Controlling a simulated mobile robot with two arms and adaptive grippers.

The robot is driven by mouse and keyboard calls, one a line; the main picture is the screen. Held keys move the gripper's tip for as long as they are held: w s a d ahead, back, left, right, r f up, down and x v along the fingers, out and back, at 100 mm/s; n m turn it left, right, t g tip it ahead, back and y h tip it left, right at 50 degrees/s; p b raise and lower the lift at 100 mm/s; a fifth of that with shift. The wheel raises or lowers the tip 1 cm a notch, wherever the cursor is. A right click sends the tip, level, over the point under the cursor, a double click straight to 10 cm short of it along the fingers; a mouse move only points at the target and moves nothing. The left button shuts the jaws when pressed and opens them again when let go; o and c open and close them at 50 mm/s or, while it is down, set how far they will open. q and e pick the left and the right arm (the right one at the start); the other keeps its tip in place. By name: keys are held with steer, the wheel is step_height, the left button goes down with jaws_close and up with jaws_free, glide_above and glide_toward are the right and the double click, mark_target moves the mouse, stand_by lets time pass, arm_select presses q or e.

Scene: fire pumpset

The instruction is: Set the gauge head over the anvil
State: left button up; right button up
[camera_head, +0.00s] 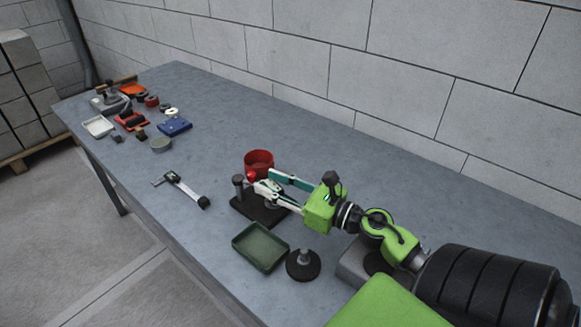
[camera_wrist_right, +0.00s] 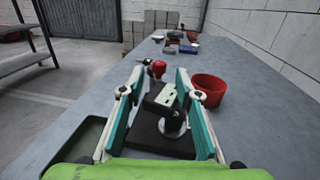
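A dark gauge stand has a flat base (camera_head: 246,208), an upright dark post (camera_head: 238,186) and a red ball knob (camera_head: 251,176). In the right wrist view, a dark gauge head (camera_wrist_right: 161,95) with a pale face sits above the base, the red knob (camera_wrist_right: 159,68) beyond it. A silver round piece (camera_wrist_right: 172,125), probably the anvil, shows just below the head. My right gripper (camera_head: 264,182) is open, its teal-padded fingers (camera_wrist_right: 160,82) on either side of the head. I cannot tell whether either finger touches it. In the head view the fingers partly hide the head. My left gripper is not in view.
A red cup (camera_head: 259,162) stands close behind the stand, beside the right finger. A green tray (camera_head: 262,249) and a black round-based stand (camera_head: 303,266) are in front. A caliper (camera_head: 181,188) lies left. Several small items crowd the far end; the table between is clear.

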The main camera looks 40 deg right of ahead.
steer(key=v, duration=0.6)
steer(key=shift+w, duration=0.1)
